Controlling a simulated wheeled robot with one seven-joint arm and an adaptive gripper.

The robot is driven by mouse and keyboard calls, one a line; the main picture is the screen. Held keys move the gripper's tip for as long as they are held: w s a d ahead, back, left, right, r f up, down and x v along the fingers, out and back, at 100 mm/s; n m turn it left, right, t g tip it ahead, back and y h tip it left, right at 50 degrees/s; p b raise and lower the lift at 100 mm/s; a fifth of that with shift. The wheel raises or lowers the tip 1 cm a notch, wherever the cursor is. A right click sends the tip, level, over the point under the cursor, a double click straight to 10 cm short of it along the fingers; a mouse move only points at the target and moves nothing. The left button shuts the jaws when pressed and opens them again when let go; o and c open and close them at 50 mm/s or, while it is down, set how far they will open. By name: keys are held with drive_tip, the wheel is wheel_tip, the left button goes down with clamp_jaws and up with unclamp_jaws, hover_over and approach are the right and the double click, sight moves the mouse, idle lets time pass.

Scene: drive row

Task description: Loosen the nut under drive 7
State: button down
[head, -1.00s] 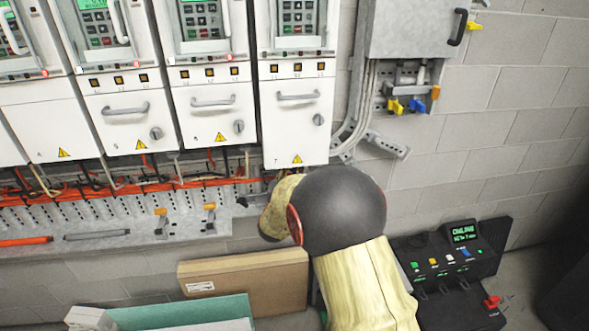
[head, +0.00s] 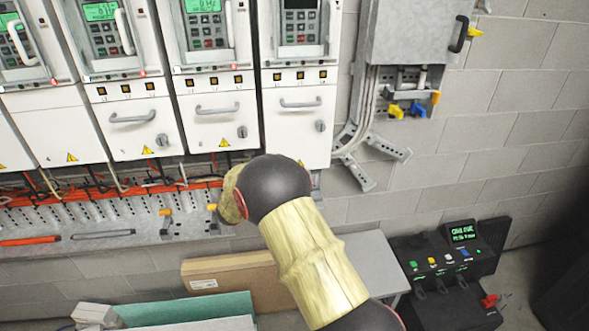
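Drive 7 (head: 296,121) is the rightmost white drive cabinet, with a grey handle, a round lock and a dark screen. My arm's black joint covers its lower edge, and the nut under it is hidden from view. My wrist, in a pale yellow cover, ends just left of that joint, in front of the orange cable run below the drives. My gripper is hidden behind my own arm, so whether it is open or holds anything does not show.
A perforated rail (head: 120,213) with orange cables (head: 130,190) runs below the drives. A grey box (head: 413,32) hangs at the right. Below are a cardboard box (head: 235,277), a grey tabletop (head: 375,262) and a black control console (head: 450,255). The block wall between is bare.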

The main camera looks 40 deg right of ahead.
drive_tip(key=shift+w+r, duration=0.1)
drive_tip(key=shift+r, duration=0.15)
drive_tip(key=c, duration=2)
unclamp_jaws()
drive_tip(key=o, duration=0.4)
drive_tip(key=shift+f, duration=0.15)
drive_tip(key=shift+o, duration=0.3)
drive_tip(key=s+a, duration=0.1)
drive_tip(key=a, duration=1.1)
drive_tip(key=shift+s, duration=0.25)
